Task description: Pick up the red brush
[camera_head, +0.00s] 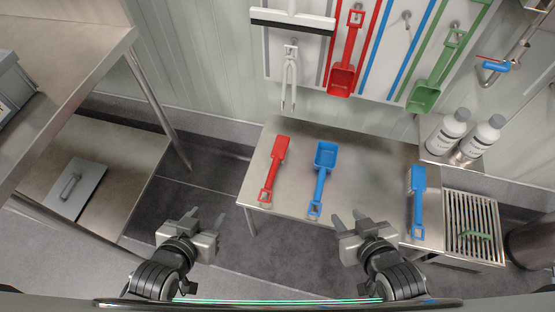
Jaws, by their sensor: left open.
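The red brush (274,166) lies on the left part of the steel table (365,165), its looped handle end toward me at the table's near left. My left gripper (206,216) is open and empty, in front and to the left of the table, apart from the brush. My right gripper (347,217) is open and empty near the table's front edge, to the right of the brush and just right of the blue scoop's handle.
A blue scoop (324,158) lies right of the red brush, and a blue brush (417,195) at the table's right. Red (342,78) and green (424,97) scoops hang on the wall board. Two white bottles (448,132) stand at right. A steel bench (110,150) is at left.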

